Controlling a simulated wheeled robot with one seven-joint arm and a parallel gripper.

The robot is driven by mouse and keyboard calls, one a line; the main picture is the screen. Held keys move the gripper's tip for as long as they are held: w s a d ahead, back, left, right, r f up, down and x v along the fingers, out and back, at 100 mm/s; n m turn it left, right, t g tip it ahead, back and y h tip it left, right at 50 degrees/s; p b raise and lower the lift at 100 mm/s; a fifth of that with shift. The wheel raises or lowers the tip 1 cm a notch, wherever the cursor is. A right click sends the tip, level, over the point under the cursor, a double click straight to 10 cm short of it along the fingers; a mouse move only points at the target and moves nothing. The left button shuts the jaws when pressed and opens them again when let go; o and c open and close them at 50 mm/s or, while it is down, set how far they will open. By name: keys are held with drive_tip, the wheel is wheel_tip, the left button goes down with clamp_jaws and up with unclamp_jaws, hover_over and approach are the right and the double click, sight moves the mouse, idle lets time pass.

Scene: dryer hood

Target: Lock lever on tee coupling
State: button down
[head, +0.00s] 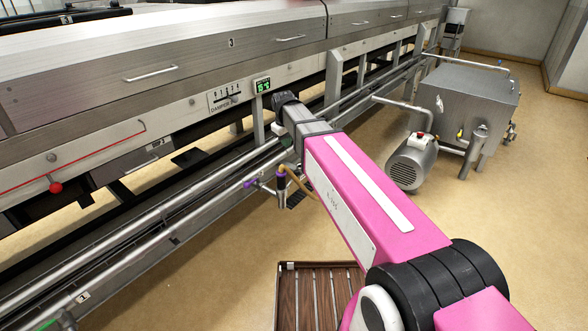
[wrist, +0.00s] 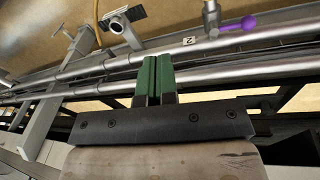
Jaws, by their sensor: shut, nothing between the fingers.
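In the wrist view, my gripper (wrist: 154,76) has its green fingers pressed together with nothing between them. The fingers point at the two steel pipes (wrist: 215,75) and overlap them in the picture; I cannot tell whether they touch. A tee-like fitting (wrist: 125,18) with an open round end stands at the upper left, apart from the fingers. A purple-knobbed lever (wrist: 238,24) sits on a short steel fitting at the upper right. In the head view, a purple knob (head: 249,184) shows by the pipes, left of a coupling (head: 281,188). My arm hides most of the gripper there. I cannot tell whether any lever is locked.
The long steel dryer (head: 150,75) fills the left, with a red-knobbed rod (head: 56,187) on its front. A brown hose (head: 297,182) hangs beside my arm. A motor (head: 413,160) and steel tank (head: 466,95) stand right. A slatted wooden platform (head: 315,290) lies below. Floor at right is clear.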

hover_over(292, 179)
drive_tip(key=w, duration=0.3)
wheel_tip(292, 179, down, 12)
drive_tip(key=shift+s+d+f, duration=0.15)
drive_tip(key=shift+s+f, duration=0.05)
drive_tip(key=shift+f, duration=0.4)
